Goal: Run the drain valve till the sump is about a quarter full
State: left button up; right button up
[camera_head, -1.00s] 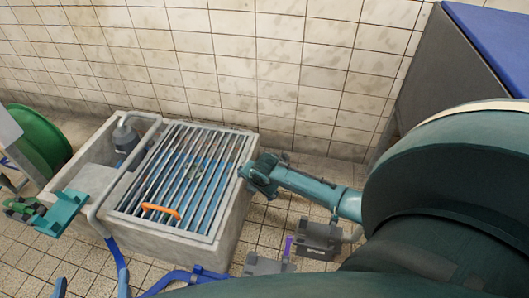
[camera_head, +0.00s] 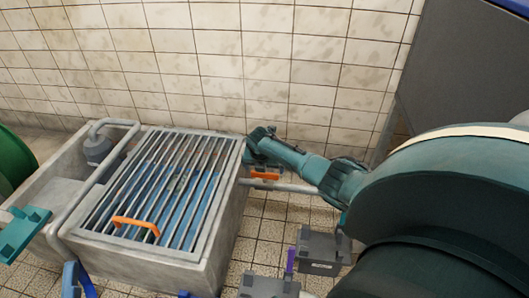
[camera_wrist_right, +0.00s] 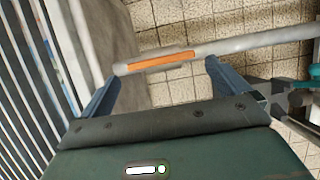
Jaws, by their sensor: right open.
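The sump is a concrete basin (camera_head: 222,240) under a barred metal grate (camera_head: 200,250), with blue water (camera_head: 182,192) below the bars. The water's depth is hard to judge. An orange lever (camera_head: 264,175) lies along a grey pipe (camera_head: 300,187) at the sump's right side; I take it for the drain valve handle. My right gripper (camera_head: 257,150) is open above this pipe. In the right wrist view the orange strip (camera_wrist_right: 160,61) lies between and just beyond the spread fingers; contact cannot be told.
An orange handle (camera_head: 135,224) sits on the grate's near edge. Grey boxes (camera_head: 322,250) stand on the tiled floor to the right of the sump. A tiled wall (camera_head: 200,60) closes the back. A teal piece (camera_head: 22,235) shows at the left edge.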

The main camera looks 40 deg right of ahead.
aim_at(264, 179)
jog(key=b+x, duration=0.2)
jog(key=x, duration=0.1)
jog(key=shift+w+f, duration=0.1)
jog(key=shift+f, duration=0.15)
pick_arm(q)
jog(key=shift+a+r+m+t+h+b, duration=0.15)
jog(key=shift+r+m+t+h+b, duration=0.05)
jog(key=shift+r+m+h, duration=1)
jog(key=shift+a+r+m+t+h+b, duration=0.1)
jog(key=shift+r+m+t+h+b, duration=0.1)
jog(key=shift+r+m+h, duration=0.95)
pick_arm(e)
jog(key=shift+w+d+f, duration=0.1)
jog(key=shift+d+f, duration=0.05)
jog(key=shift+f, duration=0.1)
